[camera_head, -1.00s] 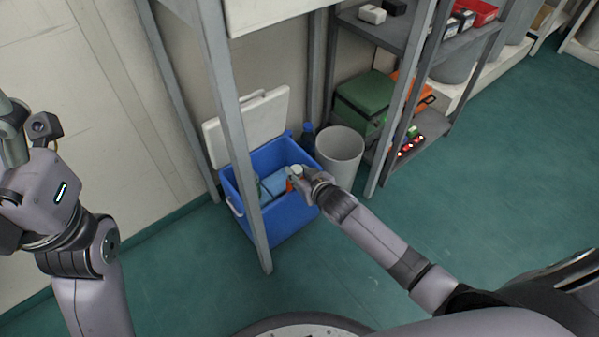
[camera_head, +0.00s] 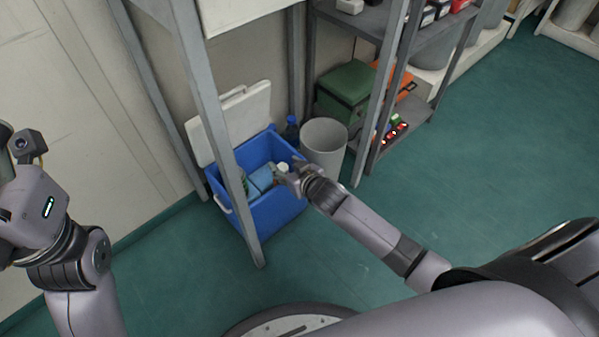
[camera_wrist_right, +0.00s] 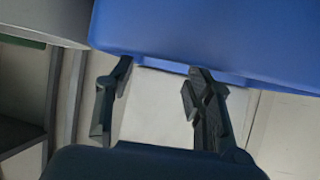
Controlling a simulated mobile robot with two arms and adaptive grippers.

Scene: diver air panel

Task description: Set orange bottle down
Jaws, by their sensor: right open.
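The blue cooler (camera_head: 275,211) stands open on the floor. A white cap (camera_head: 283,168) shows inside it, beside my right gripper (camera_head: 284,178). The orange body of the bottle cannot be made out now; gripper and cooler wall hide that area. My right gripper is at the cooler's right side, over its rim. In the right wrist view its two fingers (camera_wrist_right: 158,98) are apart with nothing between them, and the blue cooler wall (camera_wrist_right: 215,35) fills the top. My left arm is at the left edge; its fingers are out of frame.
The cooler's white lid (camera_head: 248,112) is raised behind it. A grey rack post (camera_head: 222,150) stands in front of the cooler. A grey bin (camera_head: 324,144) and a blue bottle (camera_head: 291,130) are beside it. Shelves with a green box (camera_head: 347,88) stand right. Floor at right is clear.

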